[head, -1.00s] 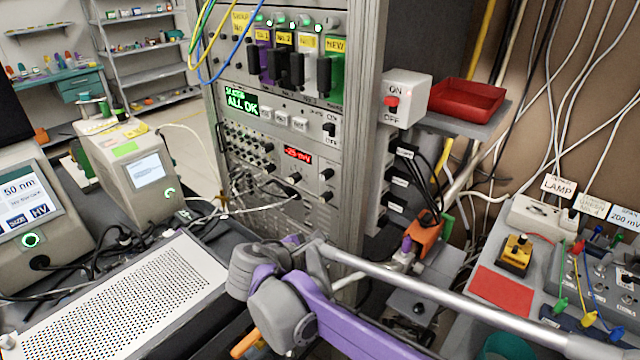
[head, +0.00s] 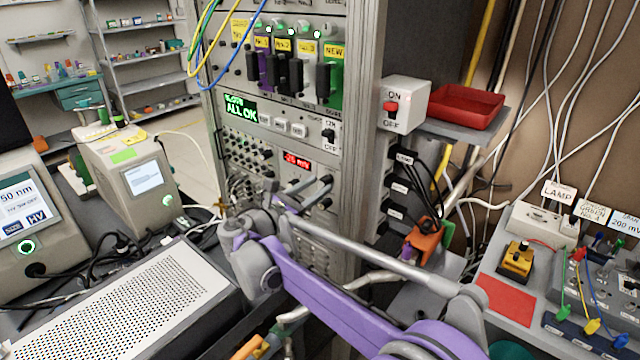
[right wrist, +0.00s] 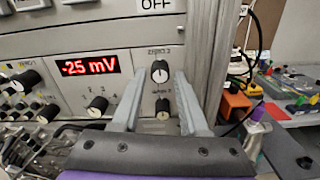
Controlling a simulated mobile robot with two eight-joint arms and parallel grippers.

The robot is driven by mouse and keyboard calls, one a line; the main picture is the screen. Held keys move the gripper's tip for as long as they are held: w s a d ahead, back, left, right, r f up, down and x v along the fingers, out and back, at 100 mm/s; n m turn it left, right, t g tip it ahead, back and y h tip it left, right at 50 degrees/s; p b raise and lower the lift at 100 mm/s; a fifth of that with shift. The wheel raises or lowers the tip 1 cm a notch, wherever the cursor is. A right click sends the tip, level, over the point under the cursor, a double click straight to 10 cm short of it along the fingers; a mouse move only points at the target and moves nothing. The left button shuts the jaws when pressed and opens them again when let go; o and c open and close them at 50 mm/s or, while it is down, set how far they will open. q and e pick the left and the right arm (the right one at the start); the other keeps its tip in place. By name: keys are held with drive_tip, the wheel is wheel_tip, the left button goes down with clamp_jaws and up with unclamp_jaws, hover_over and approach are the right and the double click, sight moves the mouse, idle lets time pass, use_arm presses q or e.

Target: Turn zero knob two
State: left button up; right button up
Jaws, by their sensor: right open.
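The zero knob two (right wrist: 160,72) is a dark round knob with a white pointer mark, on the grey rack panel right of the red "-25 mV" display (right wrist: 89,66). The small label above it seems to read "ZERO 2". The pointer faces roughly downward. My right gripper (right wrist: 160,83) is open in front of the panel, one finger to each side of the knob in the picture. I cannot tell whether the fingers touch it. In the head view the right gripper (head: 318,190) reaches the panel below the display, and its fingers largely hide the knob. My left gripper is not seen.
A lower knob (right wrist: 162,108) sits under the zero knob, and a selector knob (right wrist: 97,106) to its left. The rack's metal post (head: 362,140) stands close on the right. A white ON/OFF box (head: 405,103) and red tray (head: 462,106) are further right. Cables hang at left.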

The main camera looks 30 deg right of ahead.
drive_tip(key=shift+x, duration=0.95)
drive_tip(key=shift+s, duration=0.1)
drive_tip(key=shift+c, duration=0.2)
clamp_jaws()
